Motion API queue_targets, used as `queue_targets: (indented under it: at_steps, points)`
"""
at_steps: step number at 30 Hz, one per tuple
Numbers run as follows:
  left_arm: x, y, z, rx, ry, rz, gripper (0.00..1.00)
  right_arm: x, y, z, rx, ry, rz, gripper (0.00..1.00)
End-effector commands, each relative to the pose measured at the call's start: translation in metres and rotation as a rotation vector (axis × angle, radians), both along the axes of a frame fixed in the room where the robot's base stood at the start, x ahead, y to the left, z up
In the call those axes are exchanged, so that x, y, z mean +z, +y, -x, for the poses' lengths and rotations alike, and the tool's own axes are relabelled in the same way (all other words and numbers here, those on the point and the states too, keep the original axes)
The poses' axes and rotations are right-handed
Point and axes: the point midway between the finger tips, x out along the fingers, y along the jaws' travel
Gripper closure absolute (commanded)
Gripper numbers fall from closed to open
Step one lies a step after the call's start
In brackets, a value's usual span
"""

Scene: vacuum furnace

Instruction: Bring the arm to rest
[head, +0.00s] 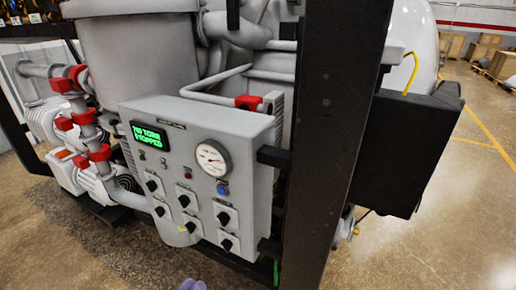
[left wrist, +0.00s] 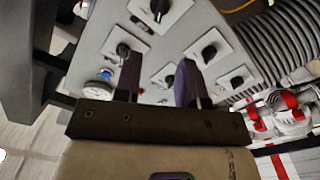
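My left gripper (left wrist: 158,78) shows in the left wrist view with its two purple fingers spread apart and nothing held between them. The grey control panel (head: 150,108) lies beyond the fingers, and a black knob shows in the gap behind them. In the head view only the purple tips of the left gripper (head: 193,285) show at the bottom edge, below the panel and apart from it. My right gripper is in neither view.
The panel carries a green display (head: 149,135) reading "760 TORR STOPPED", a round gauge (head: 212,158), a blue button (head: 223,190) and several black knobs. A dark upright post (head: 335,130) stands right of it. Pumps with red clamps (head: 100,153) are at left. Open floor lies at right.

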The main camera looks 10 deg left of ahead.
Motion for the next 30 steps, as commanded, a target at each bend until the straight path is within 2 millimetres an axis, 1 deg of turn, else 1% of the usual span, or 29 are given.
queue_targets:
  at_steps: [2, 5, 6, 9, 13, 17, 20, 22, 23, 24, 27, 30]
  points:
    - [-0.007, -0.003, 0.001, -0.018, 0.036, -0.02, 0.63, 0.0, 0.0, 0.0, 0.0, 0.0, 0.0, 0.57]
    - [-0.026, -0.008, 0.005, -0.064, 0.134, -0.094, 0.63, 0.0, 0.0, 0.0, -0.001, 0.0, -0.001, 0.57]
    - [-0.035, -0.011, 0.009, -0.087, 0.186, -0.144, 0.63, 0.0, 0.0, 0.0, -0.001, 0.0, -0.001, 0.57]
    - [-0.051, -0.015, 0.022, -0.148, 0.313, -0.304, 0.63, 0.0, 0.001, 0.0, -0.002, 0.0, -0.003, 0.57]
    - [-0.054, -0.013, 0.042, -0.189, 0.452, -0.516, 0.63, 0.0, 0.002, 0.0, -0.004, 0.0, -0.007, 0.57]
    - [-0.046, -0.007, 0.063, -0.184, 0.558, -0.673, 0.63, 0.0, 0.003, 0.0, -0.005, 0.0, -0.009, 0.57]
    - [-0.043, -0.002, 0.088, -0.165, 0.646, -0.762, 0.63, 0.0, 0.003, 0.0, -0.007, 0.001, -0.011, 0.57]
    - [-0.041, 0.002, 0.11, -0.145, 0.711, -0.813, 0.63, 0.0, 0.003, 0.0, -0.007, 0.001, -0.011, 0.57]
    - [-0.04, 0.003, 0.121, -0.135, 0.741, -0.829, 0.63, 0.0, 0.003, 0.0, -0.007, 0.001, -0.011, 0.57]
    - [-0.039, 0.004, 0.14, -0.119, 0.781, -0.848, 0.63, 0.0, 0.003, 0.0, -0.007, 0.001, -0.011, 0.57]
    - [-0.039, 0.004, 0.177, -0.087, 0.84, -0.856, 0.63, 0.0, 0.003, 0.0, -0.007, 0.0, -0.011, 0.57]
    - [-0.041, -0.001, 0.205, -0.083, 0.863, -0.838, 0.63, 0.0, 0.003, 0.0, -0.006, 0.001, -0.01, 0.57]
